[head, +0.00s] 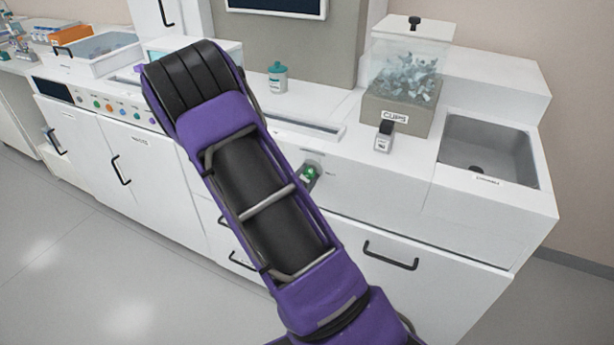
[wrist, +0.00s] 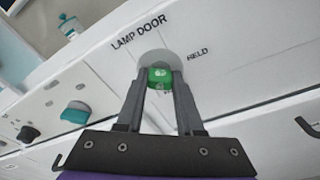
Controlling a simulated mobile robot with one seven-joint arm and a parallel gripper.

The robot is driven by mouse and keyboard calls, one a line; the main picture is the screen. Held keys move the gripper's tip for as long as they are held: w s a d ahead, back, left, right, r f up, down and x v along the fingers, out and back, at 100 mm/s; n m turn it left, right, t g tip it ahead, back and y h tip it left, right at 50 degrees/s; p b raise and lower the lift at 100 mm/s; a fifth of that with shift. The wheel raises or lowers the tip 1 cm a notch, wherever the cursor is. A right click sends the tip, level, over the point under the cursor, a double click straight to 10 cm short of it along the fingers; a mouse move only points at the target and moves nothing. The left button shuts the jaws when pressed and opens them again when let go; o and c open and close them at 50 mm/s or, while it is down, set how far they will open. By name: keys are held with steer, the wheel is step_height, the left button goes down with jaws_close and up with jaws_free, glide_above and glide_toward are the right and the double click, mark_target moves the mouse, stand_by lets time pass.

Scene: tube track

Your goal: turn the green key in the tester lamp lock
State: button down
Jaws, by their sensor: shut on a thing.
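The green key (wrist: 160,76) sits at a round grey lock plate on the white cabinet front, below the words "LAMP DOOR" in the wrist view. My gripper (wrist: 161,80) is shut on the green key, one dark finger on each side of it. In the head view the green key (head: 308,174) shows just right of my purple arm, on the upper front of the counter. The lock plate (wrist: 152,57) is partly hidden behind the key and fingers. How far the key is turned is hard to tell.
A teal knob (wrist: 75,112) and a dark knob (wrist: 28,133) stick out left of the lock. A black drawer handle (head: 391,256) is below right. A clear bin labelled "CLIPS" (head: 397,115) and a sink (head: 483,150) are on the counter at right.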

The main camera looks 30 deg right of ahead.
steer(key=shift+m, duration=1.5)
steer(key=shift+t, duration=0.3)
steer(key=shift+m, duration=1.4)
steer(key=shift+m+t, duration=0.4)
steer(key=shift+m, duration=1.2)
